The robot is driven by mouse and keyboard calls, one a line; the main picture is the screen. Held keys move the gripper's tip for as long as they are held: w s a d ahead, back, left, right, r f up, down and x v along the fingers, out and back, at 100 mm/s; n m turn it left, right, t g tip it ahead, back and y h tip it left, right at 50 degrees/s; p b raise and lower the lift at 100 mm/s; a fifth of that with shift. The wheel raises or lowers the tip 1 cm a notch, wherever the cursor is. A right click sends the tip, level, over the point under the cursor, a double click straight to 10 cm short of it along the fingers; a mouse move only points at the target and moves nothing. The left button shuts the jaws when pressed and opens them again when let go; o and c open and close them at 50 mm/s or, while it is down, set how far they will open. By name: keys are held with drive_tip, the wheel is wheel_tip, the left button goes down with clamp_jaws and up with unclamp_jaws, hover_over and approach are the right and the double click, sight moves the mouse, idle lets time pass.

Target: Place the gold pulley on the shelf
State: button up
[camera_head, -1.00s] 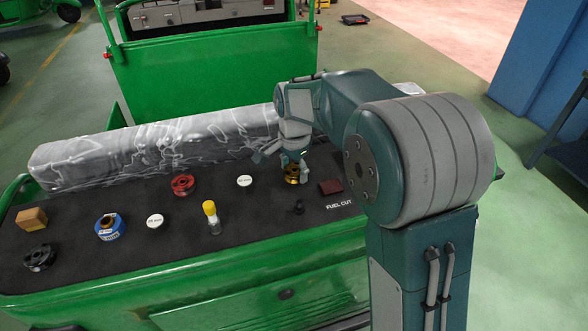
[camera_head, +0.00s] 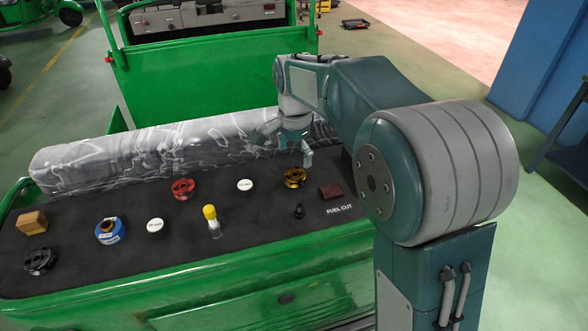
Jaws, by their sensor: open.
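The gold pulley (camera_head: 293,177) rests on the black top of the green shelf (camera_head: 180,238), toward its right end. It stands between a white round-capped piece and a dark red block. My gripper (camera_head: 286,148) is above and just behind the pulley, with its fingers spread open and nothing between them. The gripper is apart from the pulley, and the whole pulley shows.
A red pulley (camera_head: 183,189), blue spool (camera_head: 110,230), black pulley (camera_head: 39,261), wooden block (camera_head: 31,223), yellow-capped vial (camera_head: 212,221) and dark red block (camera_head: 331,192) share the surface. A grey wrapped roll (camera_head: 150,155) lies along the back. Bare black surface lies between the items.

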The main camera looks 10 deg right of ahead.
sight(294, 174)
drive_tip(key=s+d+r+n+t, duration=0.2)
drive_tip(key=s+d+r+n, duration=0.15)
drive_tip(key=s+r, duration=0.5)
drive_tip(key=s+d+f+n+t, duration=0.1)
drive_tip(key=s+d+f+n, duration=0.1)
drive_tip(key=s, duration=0.7)
drive_tip(key=s+d+f+n+t, duration=0.2)
drive_tip(key=s+d+n, duration=0.2)
drive_tip(key=s, duration=0.5)
drive_tip(key=shift+d+f+n+t, duration=0.15)
drive_tip(key=shift+f+n+t, duration=0.2)
drive_tip(key=shift+n, duration=0.2)
